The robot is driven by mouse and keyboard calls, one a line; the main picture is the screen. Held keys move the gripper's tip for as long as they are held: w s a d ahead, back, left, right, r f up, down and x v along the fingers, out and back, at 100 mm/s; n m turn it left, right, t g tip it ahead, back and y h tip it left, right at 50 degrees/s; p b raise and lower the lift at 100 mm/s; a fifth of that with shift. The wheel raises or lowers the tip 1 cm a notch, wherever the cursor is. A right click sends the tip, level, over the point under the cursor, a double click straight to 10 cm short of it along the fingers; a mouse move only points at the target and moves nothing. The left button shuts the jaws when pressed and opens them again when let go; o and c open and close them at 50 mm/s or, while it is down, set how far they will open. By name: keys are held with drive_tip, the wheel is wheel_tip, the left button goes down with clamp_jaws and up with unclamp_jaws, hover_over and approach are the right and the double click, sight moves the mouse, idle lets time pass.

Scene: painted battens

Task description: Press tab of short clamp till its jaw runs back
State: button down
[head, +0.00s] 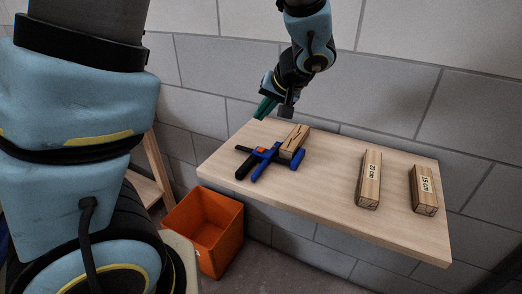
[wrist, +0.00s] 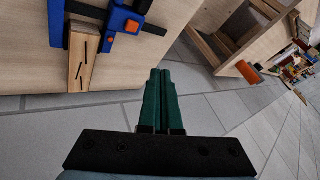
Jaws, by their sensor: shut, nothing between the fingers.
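The short clamp (head: 258,164) lies on the wooden table, blue and black with an orange tab (head: 260,150). Its jaws are at a short wooden batten (head: 294,141) with dark marks on its top. The clamp also shows at the top of the wrist view (wrist: 122,24), with its orange tab (wrist: 132,26) and the marked batten (wrist: 82,62) below it. My gripper (head: 265,106) is above the table's back left edge, behind the clamp and apart from it. Its green fingers (wrist: 161,88) are together and empty in the wrist view.
Two labelled battens, one marked 20 cm (head: 369,180) and one marked 15 cm (head: 423,190), lie on the right of the table (head: 322,175). An orange bin (head: 205,228) stands on the floor below the left edge. A grey block wall (head: 400,88) stands behind.

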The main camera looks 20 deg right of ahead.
drive_tip(key=b, duration=0.4)
hover_over(262, 150)
wheel_tip(262, 150, down, 6)
drive_tip(key=shift+f, duration=0.15)
drive_tip(key=shift+f+b, duration=0.5)
drive_tip(key=shift+f, duration=0.05)
drive_tip(key=shift+f+b, duration=0.85)
drive_tip(key=shift+b, duration=0.55)
idle(1.7)
idle(0.4)
drive_tip(key=shift+r+p, duration=0.4)
drive_tip(key=shift+r, duration=0.5)
drive_tip(key=shift+r+p, duration=1.45)
drive_tip(key=shift+r, duration=1.1)
drive_tip(key=shift+a+f, duration=0.1)
